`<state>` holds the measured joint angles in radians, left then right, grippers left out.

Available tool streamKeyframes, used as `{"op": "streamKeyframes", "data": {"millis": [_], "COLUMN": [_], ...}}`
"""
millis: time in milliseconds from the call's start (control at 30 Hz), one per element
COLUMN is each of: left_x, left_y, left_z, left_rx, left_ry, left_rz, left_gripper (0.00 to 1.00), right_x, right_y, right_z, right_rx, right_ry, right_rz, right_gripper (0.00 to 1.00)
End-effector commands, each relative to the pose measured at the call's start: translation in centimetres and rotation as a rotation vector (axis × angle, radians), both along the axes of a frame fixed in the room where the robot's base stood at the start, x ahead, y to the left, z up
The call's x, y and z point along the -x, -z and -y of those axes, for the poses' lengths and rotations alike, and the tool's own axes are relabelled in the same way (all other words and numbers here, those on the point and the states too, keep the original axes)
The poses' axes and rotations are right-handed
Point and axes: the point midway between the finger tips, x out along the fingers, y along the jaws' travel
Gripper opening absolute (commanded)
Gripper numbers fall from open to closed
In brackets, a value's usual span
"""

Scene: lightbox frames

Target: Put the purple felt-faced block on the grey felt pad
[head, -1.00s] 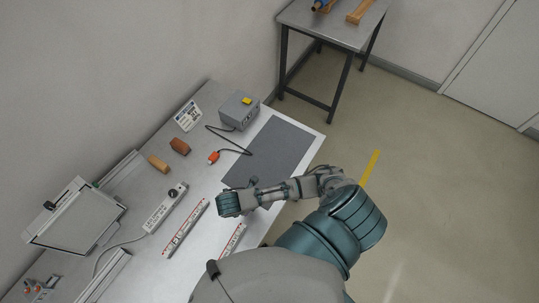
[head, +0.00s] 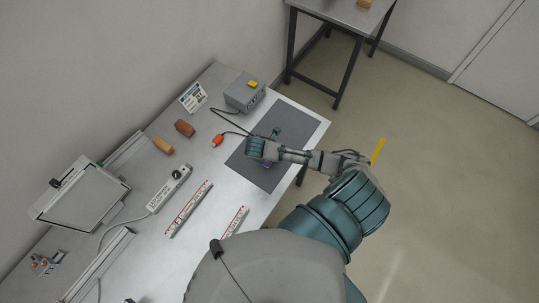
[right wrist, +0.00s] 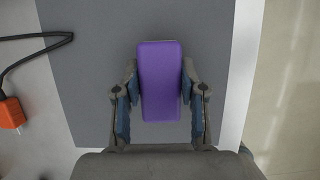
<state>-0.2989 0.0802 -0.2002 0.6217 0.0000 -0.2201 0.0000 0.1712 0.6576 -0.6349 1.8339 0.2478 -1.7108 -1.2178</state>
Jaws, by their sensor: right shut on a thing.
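The purple block (right wrist: 160,80) is between the two fingers of my right gripper (right wrist: 160,88), which is shut on it. In the right wrist view the block lies over the grey felt pad (right wrist: 95,110); I cannot tell whether it touches the pad. In the head view the pad (head: 290,125) lies at the table's right end, and my right arm reaches across it from the right. Only a small purple patch (head: 267,165) of the block shows below the arm; the gripper's fingers are hidden there. My left gripper is not in view.
A grey box with a yellow button (head: 245,93) stands beyond the pad. Its cable ends in an orange plug (head: 217,140) left of the pad. A reddish-brown block (head: 184,128), a tan block (head: 162,145), a power strip (head: 170,190) and rulers (head: 188,208) lie farther left.

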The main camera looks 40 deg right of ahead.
Motion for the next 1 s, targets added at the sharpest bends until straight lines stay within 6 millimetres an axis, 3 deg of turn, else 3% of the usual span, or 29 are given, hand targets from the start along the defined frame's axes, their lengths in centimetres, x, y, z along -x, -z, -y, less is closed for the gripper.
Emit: {"op": "streamKeyframes", "data": {"millis": [100,300,333,400,767,867,1000], "left_x": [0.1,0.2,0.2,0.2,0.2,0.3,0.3], "left_y": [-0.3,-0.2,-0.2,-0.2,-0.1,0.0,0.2], "left_z": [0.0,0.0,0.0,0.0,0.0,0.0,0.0], "left_rx": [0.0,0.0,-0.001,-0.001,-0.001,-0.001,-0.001], "left_ry": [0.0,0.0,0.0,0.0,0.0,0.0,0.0], "left_rz": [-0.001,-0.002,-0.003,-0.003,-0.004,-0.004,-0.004], "left_gripper": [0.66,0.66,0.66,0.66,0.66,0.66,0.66], "right_x": [0.0,0.0,0.0,0.0,0.0,0.1,0.3], "right_y": [1.1,1.2,1.2,1.2,0.9,-0.1,-2.8], "right_z": [-0.1,-0.1,-0.1,-0.1,-0.2,-0.7,-1.8], "right_rx": [-0.001,0.001,0.0,0.0,-0.001,-0.002,-0.002], "right_ry": [0.001,0.0,0.0,0.0,-0.001,-0.002,-0.004], "right_rz": [0.0,0.001,0.001,0.001,0.003,0.004,0.006], "right_gripper": [0.13,0.13,0.48,0.66,0.66,0.66,0.66]}}
